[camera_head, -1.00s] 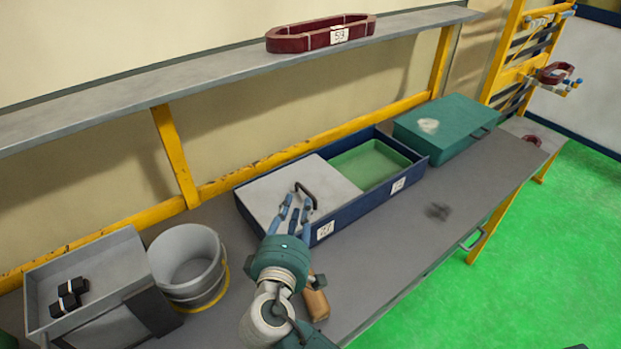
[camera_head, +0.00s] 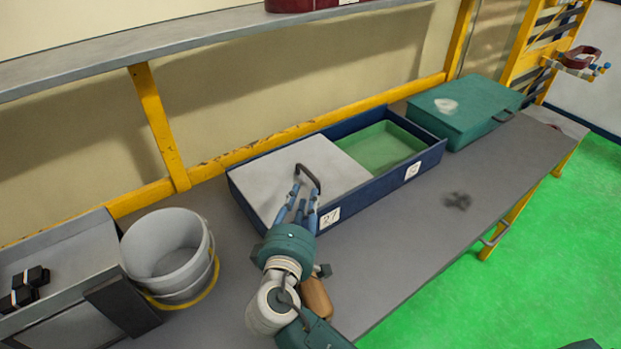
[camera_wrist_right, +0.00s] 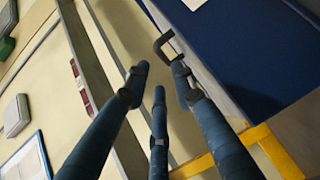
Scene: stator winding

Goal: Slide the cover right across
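The cover (camera_head: 270,185) is a flat light grey panel lying over the left part of a long blue box (camera_head: 375,190). A dark arched handle (camera_head: 312,176) stands near the cover's right side; it also shows in the wrist view (camera_wrist_right: 163,42). The box's right part is uncovered and shows a green tray (camera_head: 378,146). My right gripper (camera_head: 302,192) is above the cover at the handle, its blue fingers spread. In the wrist view, the right gripper's fingertips (camera_wrist_right: 158,80) are apart, one close to the handle; I cannot tell whether it touches. My left gripper is not in view.
A green case (camera_head: 465,110) stands right of the box. A grey bucket (camera_head: 170,255) and a grey bin (camera_head: 60,245) with black parts stand at the left. A brown-orange object (camera_head: 316,298) lies by my right arm.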

